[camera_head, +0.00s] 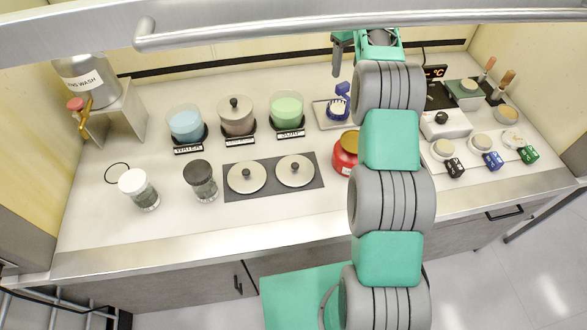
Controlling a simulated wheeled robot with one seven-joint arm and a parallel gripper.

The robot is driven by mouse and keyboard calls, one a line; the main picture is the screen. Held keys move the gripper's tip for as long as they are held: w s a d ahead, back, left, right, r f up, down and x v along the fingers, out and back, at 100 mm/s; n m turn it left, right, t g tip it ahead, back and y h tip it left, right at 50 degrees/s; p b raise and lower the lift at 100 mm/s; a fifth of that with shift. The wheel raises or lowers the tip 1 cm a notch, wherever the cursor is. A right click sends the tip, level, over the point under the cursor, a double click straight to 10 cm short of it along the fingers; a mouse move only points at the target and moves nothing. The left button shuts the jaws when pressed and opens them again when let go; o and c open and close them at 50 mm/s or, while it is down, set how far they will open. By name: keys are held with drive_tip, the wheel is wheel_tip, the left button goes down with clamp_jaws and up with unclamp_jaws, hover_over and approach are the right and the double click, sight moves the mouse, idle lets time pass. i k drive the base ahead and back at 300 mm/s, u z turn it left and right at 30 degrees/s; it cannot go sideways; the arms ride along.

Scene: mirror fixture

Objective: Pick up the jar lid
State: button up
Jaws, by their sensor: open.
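Two round pale lids with black knobs lie side by side on a dark mat (262,191) on the counter: a left lid (240,184) and a right lid (303,178). Behind them stand a blue-filled jar (185,124) and a green-filled jar (286,107), both without lids. Between these, a brownish jar (237,127) has a similar knobbed lid (229,105) on it. I cannot tell which lid the task names. My gripper (343,58) is open at the top centre, near the back wall and apart from the lids. My own arm partly hides it.
A white-capped jar (145,197) and a dark-capped jar (204,186) stand at front left. A red jar (341,161) is partly behind my arm. A hand-wash dispenser (90,82) is at left. A metal rail (350,24) crosses the top.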

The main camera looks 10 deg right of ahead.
sight(292, 171)
drive_tip(key=k, duration=1.5)
